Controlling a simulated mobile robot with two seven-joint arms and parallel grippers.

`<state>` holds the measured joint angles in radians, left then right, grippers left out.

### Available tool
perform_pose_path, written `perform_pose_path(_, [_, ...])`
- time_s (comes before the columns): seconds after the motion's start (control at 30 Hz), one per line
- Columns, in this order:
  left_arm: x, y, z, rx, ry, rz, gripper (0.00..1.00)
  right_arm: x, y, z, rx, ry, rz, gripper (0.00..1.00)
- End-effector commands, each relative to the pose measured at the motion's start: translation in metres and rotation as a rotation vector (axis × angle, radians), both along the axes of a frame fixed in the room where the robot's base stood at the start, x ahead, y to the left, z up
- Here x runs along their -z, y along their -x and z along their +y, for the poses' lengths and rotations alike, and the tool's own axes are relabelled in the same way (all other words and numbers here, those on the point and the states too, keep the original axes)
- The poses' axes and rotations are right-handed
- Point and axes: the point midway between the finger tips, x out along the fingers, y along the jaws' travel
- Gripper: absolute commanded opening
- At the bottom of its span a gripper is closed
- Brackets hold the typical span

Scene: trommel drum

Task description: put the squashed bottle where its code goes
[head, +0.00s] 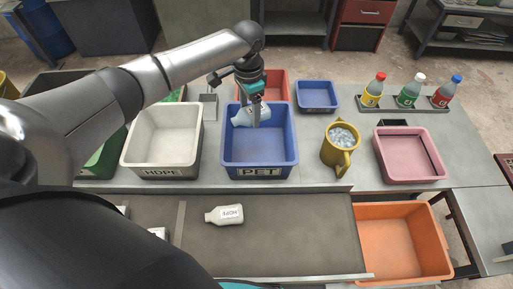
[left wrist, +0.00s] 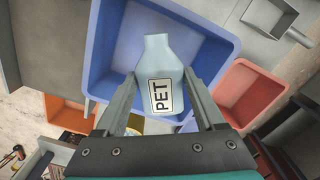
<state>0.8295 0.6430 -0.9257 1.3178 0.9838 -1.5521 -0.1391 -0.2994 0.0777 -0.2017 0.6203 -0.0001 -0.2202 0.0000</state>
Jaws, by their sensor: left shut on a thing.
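The squashed bottle (left wrist: 160,62) is pale blue and carries a white label reading PET in the left wrist view. My left gripper (left wrist: 160,95) is shut on it, with one finger along each side. In the head view the bottle (head: 250,117) and my left gripper (head: 257,112) are over the blue bin (head: 259,157) labelled PET, near its back. I cannot tell whether the bottle touches the bin. The bin's blue wall also shows around the bottle in the left wrist view (left wrist: 104,50). My right gripper is not in view.
A white bin (head: 160,172) labelled HDPE stands left of the blue one. A white HDPE bottle (head: 225,214) lies on the belt (head: 290,245) in front. A yellow mug (head: 340,155), pink bin (head: 410,178) and orange bin (head: 403,275) are at right. A red bin (head: 275,75) stands behind.

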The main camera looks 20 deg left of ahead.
Motion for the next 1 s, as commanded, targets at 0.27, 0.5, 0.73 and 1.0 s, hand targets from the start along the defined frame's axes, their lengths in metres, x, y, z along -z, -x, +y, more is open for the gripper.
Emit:
perform_pose_path(0.27, [0.002,0.0,0.0,-0.001,0.0,0.0,0.18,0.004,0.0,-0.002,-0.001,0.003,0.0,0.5])
perform_pose_path(0.5, [0.002,0.0,0.0,-0.001,0.0,0.0,0.89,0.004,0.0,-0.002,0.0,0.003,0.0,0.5])
perform_pose_path(0.73, [0.002,0.0,0.0,-0.001,0.0,0.0,1.0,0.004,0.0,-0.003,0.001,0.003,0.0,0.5])
perform_pose_path(1.0, [-0.011,-0.001,0.0,-0.001,0.001,-0.003,1.0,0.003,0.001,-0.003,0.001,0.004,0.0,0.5])
